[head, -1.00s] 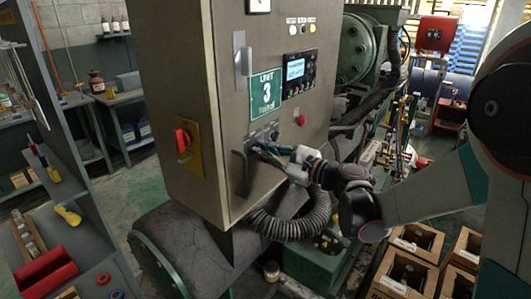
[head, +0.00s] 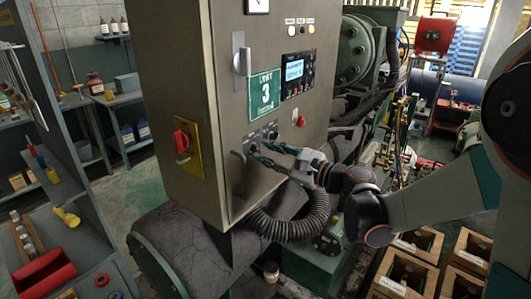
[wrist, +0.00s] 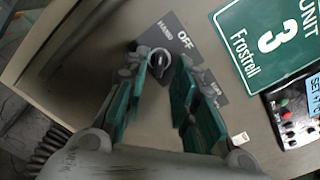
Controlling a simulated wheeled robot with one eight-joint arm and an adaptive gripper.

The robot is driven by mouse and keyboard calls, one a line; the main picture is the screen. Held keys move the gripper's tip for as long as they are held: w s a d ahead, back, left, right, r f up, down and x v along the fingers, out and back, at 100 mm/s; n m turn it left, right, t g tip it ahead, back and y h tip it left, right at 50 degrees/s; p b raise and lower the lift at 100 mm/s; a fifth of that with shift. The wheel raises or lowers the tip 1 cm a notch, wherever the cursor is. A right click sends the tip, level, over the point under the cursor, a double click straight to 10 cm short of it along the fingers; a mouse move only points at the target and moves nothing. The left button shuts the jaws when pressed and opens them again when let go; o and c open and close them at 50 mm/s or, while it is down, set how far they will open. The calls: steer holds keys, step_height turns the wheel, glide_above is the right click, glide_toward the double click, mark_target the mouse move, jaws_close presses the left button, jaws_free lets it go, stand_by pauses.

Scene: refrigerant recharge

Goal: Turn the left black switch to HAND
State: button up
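The left black switch (wrist: 160,62) is a round knob on a dark plate in the wrist view. The words HAND and OFF on the plate (wrist: 183,38) are readable; part of its right side is hidden behind a finger. I cannot tell exactly where the knob points. My gripper (wrist: 163,66) is open, with one green-padded finger on each side of the knob. Whether the pads touch it I cannot tell. In the head view my gripper (head: 262,151) is at the front of the grey cabinet (head: 228,60), its tips largely covering the left switch.
A green UNIT 3 sign (head: 265,93), a display panel (head: 297,72) and a red button (head: 300,121) are on the cabinet front above. A curved handle (head: 238,172) is left of the gripper. A corrugated hose (head: 300,228) hangs below. Wooden crates (head: 470,255) stand lower right.

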steer(key=v, duration=0.7)
steer(key=shift+s, duration=0.15)
steer(key=shift+d, duration=0.1)
steer(key=s+d+f+n+g+h, duration=0.1)
steer(key=s+d+f+n+h, duration=0.1)
steer(key=s+d+n+h, duration=0.2)
steer(key=s+d+f+n+g+h, duration=0.1)
steer(key=s+d+f+n+h, duration=0.2)
steer(key=s, duration=0.9)
steer(key=s+d+f+n+g+h, duration=0.1)
steer(key=s+d+f+n+h, duration=0.2)
steer(key=s+n+h, duration=0.4)
steer(key=s+d+n, duration=0.1)
steer(key=s+n, duration=0.1)
steer(key=n, duration=0.1)
steer(key=shift+d+n+g+b, duration=0.3)
steer(key=shift+d+g+b, duration=0.1)
